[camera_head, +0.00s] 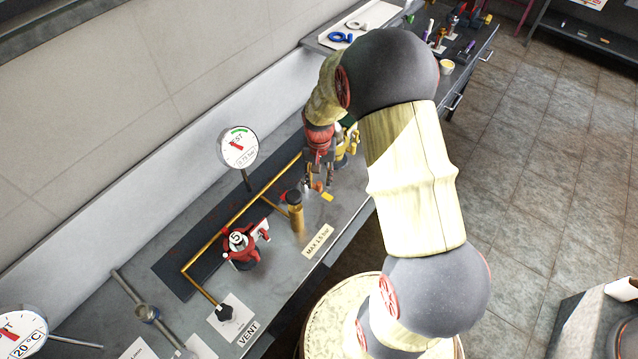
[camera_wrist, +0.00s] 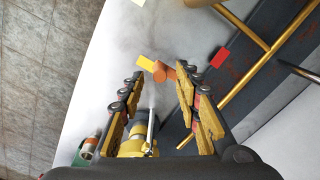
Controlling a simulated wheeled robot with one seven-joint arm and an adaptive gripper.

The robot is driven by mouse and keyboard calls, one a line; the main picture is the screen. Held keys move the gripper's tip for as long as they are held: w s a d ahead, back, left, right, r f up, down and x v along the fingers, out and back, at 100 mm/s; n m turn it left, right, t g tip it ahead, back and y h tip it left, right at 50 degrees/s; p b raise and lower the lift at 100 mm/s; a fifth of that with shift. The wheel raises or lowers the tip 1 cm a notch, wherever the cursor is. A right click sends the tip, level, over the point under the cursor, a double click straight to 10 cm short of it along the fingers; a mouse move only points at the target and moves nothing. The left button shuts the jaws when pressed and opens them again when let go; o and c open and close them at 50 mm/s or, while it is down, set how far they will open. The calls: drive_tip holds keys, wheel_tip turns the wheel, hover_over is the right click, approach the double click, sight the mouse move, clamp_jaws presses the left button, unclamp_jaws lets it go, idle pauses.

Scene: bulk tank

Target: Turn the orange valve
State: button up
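The orange valve (camera_wrist: 162,72) shows in the wrist view as a small orange handle with a rounded end. It lies between and just beyond the fingertips of my gripper (camera_wrist: 163,78). My gripper is open, one finger on each side, with a visible gap to the orange part. In the head view the orange valve (camera_head: 318,186) is a small patch just below my gripper (camera_head: 319,180), partly hidden by the fingers. I cannot tell whether a finger touches it. A yellow tag (camera_wrist: 146,63) and a red tag (camera_wrist: 221,57) sit on either side of the valve.
Brass piping (camera_head: 228,231) and an upright brass cylinder (camera_head: 296,215) stand close to my gripper. A round gauge (camera_head: 238,147) rises behind. Yellow hardware (camera_wrist: 132,147) lies below the fingers in the wrist view.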

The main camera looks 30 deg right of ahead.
drive_tip(key=shift+f, duration=1.45)
drive_tip(key=shift+c, duration=0.8)
clamp_jaws()
